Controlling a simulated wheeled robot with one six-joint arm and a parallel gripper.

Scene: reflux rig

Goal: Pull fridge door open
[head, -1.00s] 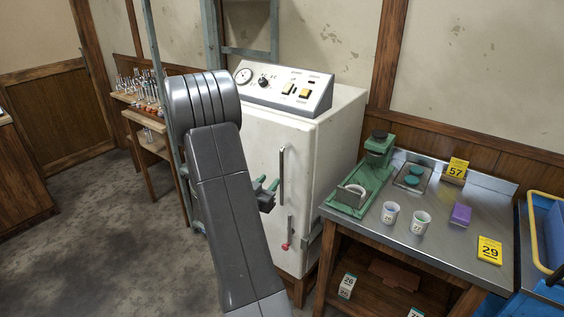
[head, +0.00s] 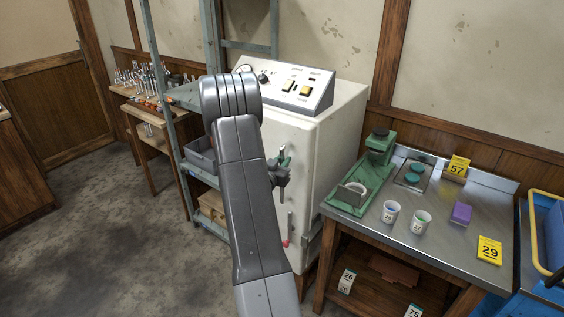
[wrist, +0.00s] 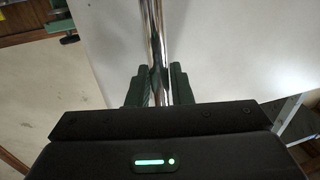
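The white fridge (head: 335,140) stands in the middle of the head view, with its door (head: 303,205) closed against the body. Its upright metal handle bar (head: 290,222) is partly hidden by my gripper (head: 284,158). In the wrist view the shiny handle (wrist: 152,25) runs between my two green fingers, and my gripper (wrist: 160,88) sits close on both sides of it, appearing shut on it. The white door panel (wrist: 230,60) fills much of that view behind the handle. A small red-tipped latch shows below on the door in the head view.
A blue-grey shelf rack (head: 180,160) stands to the left. Open floor (head: 100,240) lies at the front left.

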